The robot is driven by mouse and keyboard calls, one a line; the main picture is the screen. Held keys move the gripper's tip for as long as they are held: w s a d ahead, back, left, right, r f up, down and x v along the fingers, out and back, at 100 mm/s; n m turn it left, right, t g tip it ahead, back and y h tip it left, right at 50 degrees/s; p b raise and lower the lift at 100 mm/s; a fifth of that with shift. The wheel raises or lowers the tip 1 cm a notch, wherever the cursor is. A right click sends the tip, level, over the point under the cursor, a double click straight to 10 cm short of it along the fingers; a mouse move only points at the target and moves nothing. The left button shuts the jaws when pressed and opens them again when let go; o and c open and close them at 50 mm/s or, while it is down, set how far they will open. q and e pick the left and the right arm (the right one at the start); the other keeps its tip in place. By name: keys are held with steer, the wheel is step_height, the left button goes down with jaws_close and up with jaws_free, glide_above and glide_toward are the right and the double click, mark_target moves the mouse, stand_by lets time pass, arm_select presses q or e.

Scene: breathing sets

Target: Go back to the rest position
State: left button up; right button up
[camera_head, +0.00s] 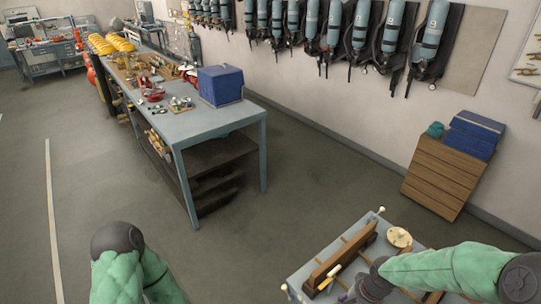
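My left arm (130,275), in a green sleeve with a dark rounded joint, shows at the lower left. Its gripper is not in view. My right arm (450,270), also green-sleeved, comes in from the right and reaches over a small grey cart (298,282). Its dark wrist is above the cart's near part. My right gripper (343,294) is small and partly cut off at the bottom edge, so its fingers cannot be made out. A brown wooden rack (345,252) and a round cream-coloured disc (398,237) are on the cart, close to this wrist.
A long workbench (215,122) holds a blue case (220,85), tools and coiled yellow hoses (110,44). A wooden crate (440,178) with blue boxes (473,134) stands by the right wall. Several breathing sets (432,38) hang on the wall. The central floor is clear.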

steer(key=s+a+f+n+y, duration=0.1)
steer(key=s+a+f+n, duration=0.2)
steer(key=s+a+f, duration=0.35)
steer(key=s+a+f+n+y, duration=0.1)
steer(key=s+a+f+n, duration=0.15)
steer(key=a+f, duration=0.65)
step_height(320, 180, down, 24)
steer(key=d+b, duration=0.1)
steer(key=b, duration=2)
steer(key=shift+d+r+b, duration=0.25)
steer(key=shift+d+b, duration=0.1)
steer(key=shift+b, duration=0.05)
